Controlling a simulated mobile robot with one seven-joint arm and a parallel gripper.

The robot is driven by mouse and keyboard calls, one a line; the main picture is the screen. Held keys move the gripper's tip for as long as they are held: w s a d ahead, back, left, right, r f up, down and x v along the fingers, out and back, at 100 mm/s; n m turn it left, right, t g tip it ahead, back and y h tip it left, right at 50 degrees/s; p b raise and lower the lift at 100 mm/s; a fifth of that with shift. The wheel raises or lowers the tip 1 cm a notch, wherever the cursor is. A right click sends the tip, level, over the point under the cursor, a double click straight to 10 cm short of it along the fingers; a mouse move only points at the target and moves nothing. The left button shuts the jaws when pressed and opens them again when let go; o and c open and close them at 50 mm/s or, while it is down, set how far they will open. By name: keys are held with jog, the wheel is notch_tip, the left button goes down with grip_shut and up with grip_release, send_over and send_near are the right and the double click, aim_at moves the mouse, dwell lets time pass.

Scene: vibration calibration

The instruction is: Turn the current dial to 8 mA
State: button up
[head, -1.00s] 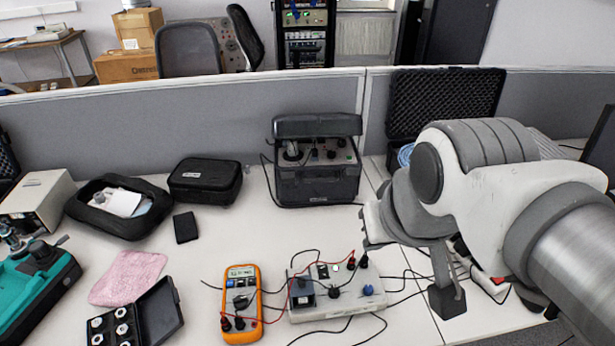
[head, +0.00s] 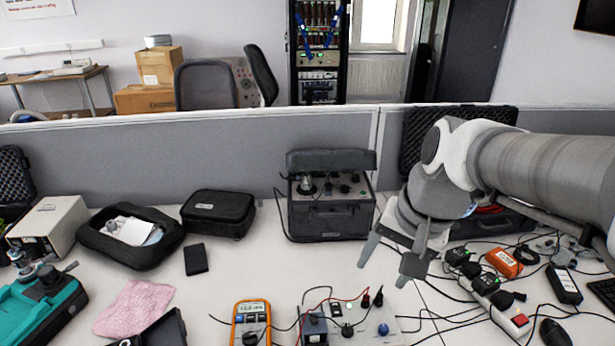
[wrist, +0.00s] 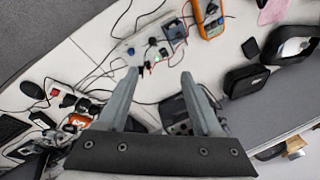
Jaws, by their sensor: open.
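A white control box (head: 367,339) stands on the desk at the bottom of the head view, cut off by the lower edge. It carries a blue knob (head: 383,329), a black knob (head: 347,330) and red and black plugs. I cannot read any labels, so I cannot tell which knob is the current dial or its setting. The wrist view shows the box (wrist: 140,42) beyond the fingertips, with the blue knob (wrist: 131,51) and black knob (wrist: 152,41). My gripper (head: 383,274) is open and empty, above the desk behind the box, apart from it.
An orange multimeter (head: 251,322) stands left of the box, with leads between them. A black case instrument (head: 331,205) stands behind. Cables and a power strip (head: 500,305) crowd the right. The desk left of the instrument is partly clear.

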jog(key=w+d+f+m+g+y+b, duration=0.1)
jog(key=w+d+f+m+g, duration=0.1)
jog(key=w+f+m, duration=0.35)
jog(key=m+g+y+b, duration=0.1)
jog(key=m+y+b, duration=0.1)
jog(key=m, duration=0.4)
send_near(349, 327)
jog(key=b+x, duration=0.4)
jog(key=x, duration=0.4)
jog(key=shift+a+f, duration=0.2)
jog(key=shift+f, duration=0.1)
grip_shut()
